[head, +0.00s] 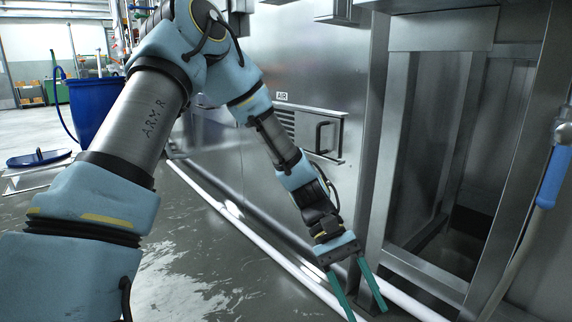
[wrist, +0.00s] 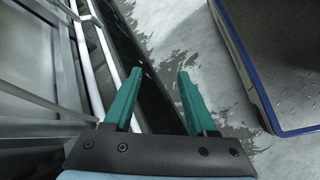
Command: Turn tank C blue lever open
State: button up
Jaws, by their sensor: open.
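The lever does not show in the wrist view.
A steel machine wall with a handled panel (head: 325,137) stands behind my arm. An open steel frame (head: 372,150) stands between gripper and lever. A blue barrel (head: 92,105) is at left. A blue-edged metal platform (wrist: 285,60) lies right in the wrist view. The floor (head: 190,265) is wet.

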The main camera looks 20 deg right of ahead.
jog(key=w+a+r+n+t+p, duration=0.15)
jog(key=w+a+t, duration=0.45)
jog(key=w+a, duration=0.75)
jog(key=w+a+r+n+t+y, duration=0.1)
jog(key=w+a+r+t, duration=0.2)
jog(key=a, duration=0.7)
jog(key=w+a+r+n+t, duration=0.1)
jog(key=w+a+r+t, duration=0.25)
jog(key=a, duration=0.75)
notch_tip(320, 180, up, 38)
jog(key=p, duration=3.8)
jog(key=shift+s+r+p, duration=0.2)
jog(key=shift+s+p, duration=0.15)
jog(key=shift+f, duration=0.1)
